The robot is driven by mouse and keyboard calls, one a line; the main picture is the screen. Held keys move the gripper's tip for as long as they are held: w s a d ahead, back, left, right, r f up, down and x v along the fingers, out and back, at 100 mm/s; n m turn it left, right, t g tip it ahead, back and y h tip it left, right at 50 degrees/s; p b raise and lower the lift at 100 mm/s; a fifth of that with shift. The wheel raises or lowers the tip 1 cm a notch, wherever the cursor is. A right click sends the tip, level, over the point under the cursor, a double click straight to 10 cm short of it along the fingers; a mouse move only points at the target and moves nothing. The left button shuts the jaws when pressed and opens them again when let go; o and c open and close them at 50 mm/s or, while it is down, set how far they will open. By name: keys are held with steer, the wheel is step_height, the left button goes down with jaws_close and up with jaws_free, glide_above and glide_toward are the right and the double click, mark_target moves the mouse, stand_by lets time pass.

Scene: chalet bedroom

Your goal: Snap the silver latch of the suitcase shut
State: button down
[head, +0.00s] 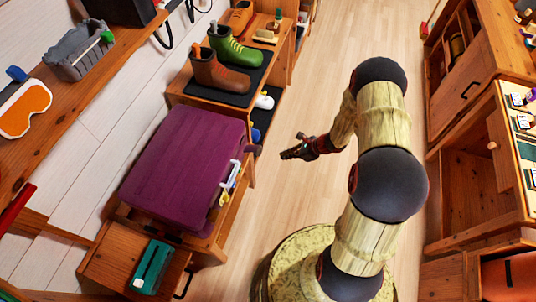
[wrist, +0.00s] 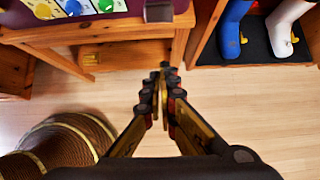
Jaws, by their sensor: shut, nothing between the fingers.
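The purple suitcase (head: 185,165) lies closed-looking on a low wooden bench at the left in the head view. A pale panel or handle shows on its front side. In the wrist view, a grey metallic piece (wrist: 158,10), apparently the silver latch, is at the top edge on the suitcase's front. It is cut off, so I cannot tell its position. Beside it is a white panel (wrist: 75,9) with yellow, blue and green round parts. My gripper (head: 285,154) is shut and empty, right of the suitcase and apart from it; its fingertips (wrist: 164,68) are below the latch in the wrist view.
Boots (head: 218,72) stand on a dark mat on the shelf behind the suitcase. An open drawer with a teal object (head: 152,267) juts out at the lower left. Wooden cabinets (head: 470,110) line the right. The floor (head: 290,85) between is clear.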

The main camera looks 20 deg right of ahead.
mark_target(253, 150)
steer(key=shift+a, duration=0.1)
steer(key=b+x, duration=0.4)
steer(key=x, duration=0.6)
steer(key=r, duration=0.1)
steer(key=a+r, duration=0.1)
steer(key=w+r, duration=0.1)
steer(key=shift+a+r, duration=0.25)
steer(key=shift+r, duration=0.1)
